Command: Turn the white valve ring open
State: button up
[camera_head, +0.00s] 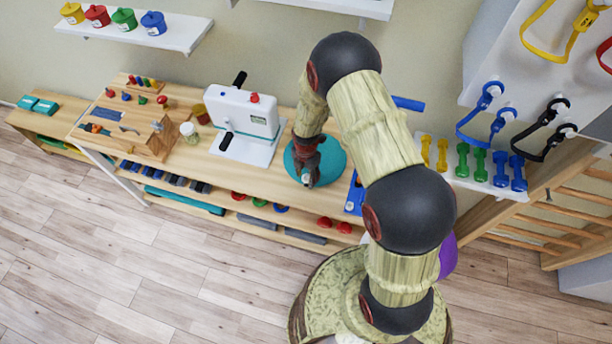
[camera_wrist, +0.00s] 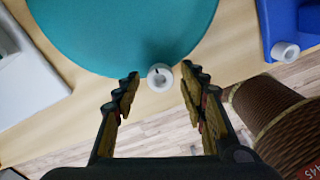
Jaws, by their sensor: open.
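A small white ring (camera_wrist: 159,78) with a dark mark on it shows in the wrist view, at the edge of a teal round disc (camera_wrist: 120,30). My gripper (camera_wrist: 160,72) is open, with one finger on each side of this ring; I cannot tell whether they touch it. In the head view my gripper (camera_head: 308,172) points down over the teal disc (camera_head: 330,160) on the wooden bench. A second white ring (camera_wrist: 285,50) sits on a blue piece at the right of the wrist view. I cannot tell which ring is the valve ring.
A white hand-crank device (camera_head: 240,115) stands on the bench (camera_head: 185,150) left of my gripper. A blue piece (camera_head: 355,195) lies to the right. Several coloured dumbbells (camera_head: 480,163) stand on a shelf further right. The wooden floor (camera_head: 130,270) in front is clear.

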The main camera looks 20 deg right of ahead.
aim_at(306, 179)
notch_tip(306, 179, up, 12)
dwell(0.7)
dwell(0.4)
